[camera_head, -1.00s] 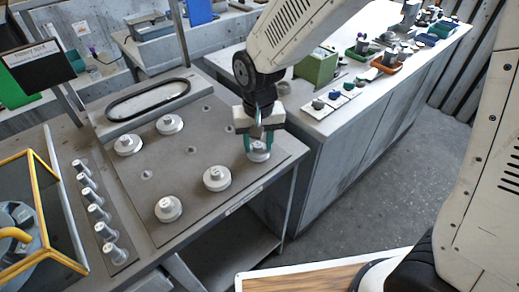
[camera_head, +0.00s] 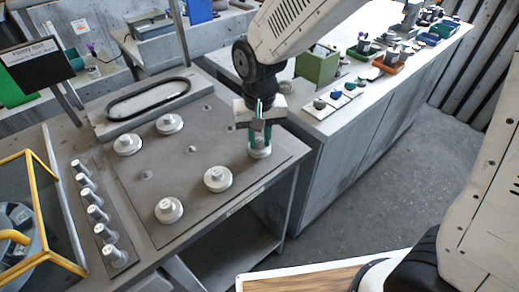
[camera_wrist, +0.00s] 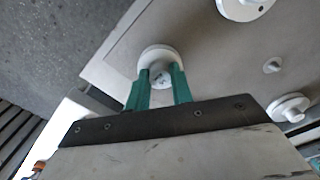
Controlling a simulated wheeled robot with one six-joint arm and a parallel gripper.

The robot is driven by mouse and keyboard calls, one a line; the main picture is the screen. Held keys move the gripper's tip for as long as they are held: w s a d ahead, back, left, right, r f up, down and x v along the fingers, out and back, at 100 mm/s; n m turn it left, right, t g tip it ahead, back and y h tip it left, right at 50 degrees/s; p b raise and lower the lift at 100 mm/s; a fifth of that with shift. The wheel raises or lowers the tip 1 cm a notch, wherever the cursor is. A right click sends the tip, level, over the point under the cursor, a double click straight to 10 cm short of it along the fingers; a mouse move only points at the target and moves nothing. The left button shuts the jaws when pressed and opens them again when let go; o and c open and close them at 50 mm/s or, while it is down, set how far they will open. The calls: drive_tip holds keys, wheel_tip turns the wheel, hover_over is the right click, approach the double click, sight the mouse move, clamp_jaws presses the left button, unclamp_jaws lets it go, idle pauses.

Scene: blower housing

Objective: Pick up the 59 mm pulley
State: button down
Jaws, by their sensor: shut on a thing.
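Several pale round pulleys with raised hubs stand on a grey plate (camera_head: 185,188) on the bench. My gripper (camera_head: 259,143) is over the pulley (camera_head: 260,152) nearest the plate's right edge. Its green fingers are shut on this pulley's hub; the wrist view shows the fingers (camera_wrist: 160,88) on either side of the hub, with the pulley's disc (camera_wrist: 158,52) around it. The pulley sits at or very close to the plate; a gap cannot be made out. I cannot read a size on it.
Other pulleys stand at the plate's front (camera_head: 168,210), middle (camera_head: 217,179), left (camera_head: 127,144) and back (camera_head: 170,123). A belt in a tray (camera_head: 147,98) lies behind. Several pegs (camera_head: 96,213) line the left. A yellow-framed bin (camera_head: 40,215) is far left.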

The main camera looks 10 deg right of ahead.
drive_tip(key=shift+r, duration=0.15)
drive_tip(key=shift+r, duration=2.4)
drive_tip(key=s+d+r, duration=0.2)
drive_tip(key=s, duration=0.6)
drive_tip(key=shift+s+d, duration=0.25)
drive_tip(key=shift+s, duration=0.1)
